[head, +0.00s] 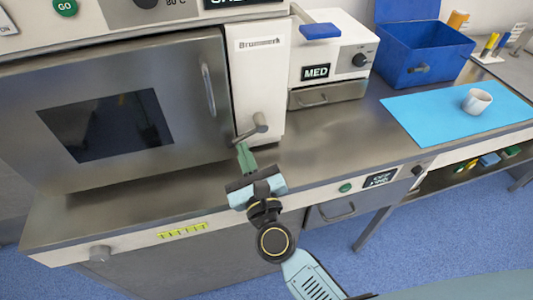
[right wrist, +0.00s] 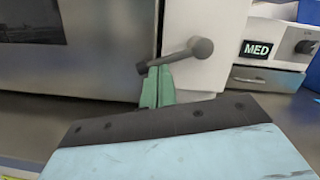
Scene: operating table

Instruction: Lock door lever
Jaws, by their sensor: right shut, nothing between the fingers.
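The door lever (head: 256,128) is a grey handle with a round knob on the white panel beside the closed steel door (head: 190,120). In the right wrist view the lever (right wrist: 180,55) slants from its knob at upper right down to a tip at lower left, over the door's edge. My right gripper (head: 242,149) has its green fingers together and empty. The fingertips (right wrist: 157,72) are right at the lower left end of the lever, just under it; I cannot tell whether they touch. My left gripper is not in view.
A vertical door handle (head: 208,90) is on the door. To the right stand the MED box (head: 325,65), a blue bin (head: 425,50) and a blue mat (head: 420,110) with a white cup (head: 476,101). The steel counter (head: 340,135) in front of the MED box is clear.

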